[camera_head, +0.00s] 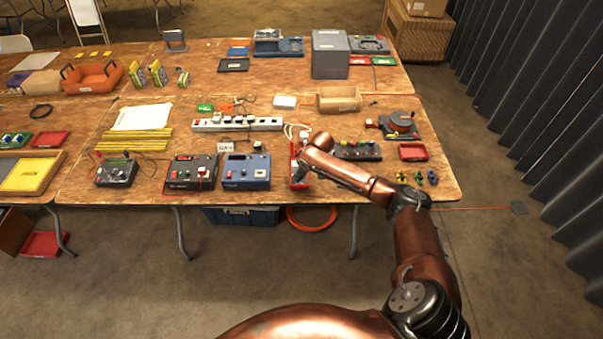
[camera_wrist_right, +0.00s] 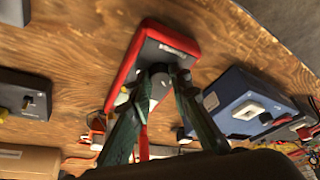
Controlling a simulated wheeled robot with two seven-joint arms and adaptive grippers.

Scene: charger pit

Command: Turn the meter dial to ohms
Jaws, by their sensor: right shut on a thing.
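The meter (camera_wrist_right: 128,60) is a flat grey instrument with a red rim, lying on the wooden table in the wrist view. In the head view its red body (camera_head: 294,152) shows near the table's front edge, partly hidden by my right arm. My right gripper (camera_wrist_right: 163,76) is over the meter's face, its dark green fingers closed around the round dark dial (camera_wrist_right: 158,70). The dial's pointer and markings are too small or covered to read. My left gripper is not in view.
A blue box instrument (camera_head: 246,172) stands just left of the meter, and a dark terminal block (camera_head: 357,151) is to its right. A white power strip (camera_head: 238,125) lies behind. Small coloured clips (camera_head: 418,178) and a red tray (camera_head: 413,152) sit at the right end.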

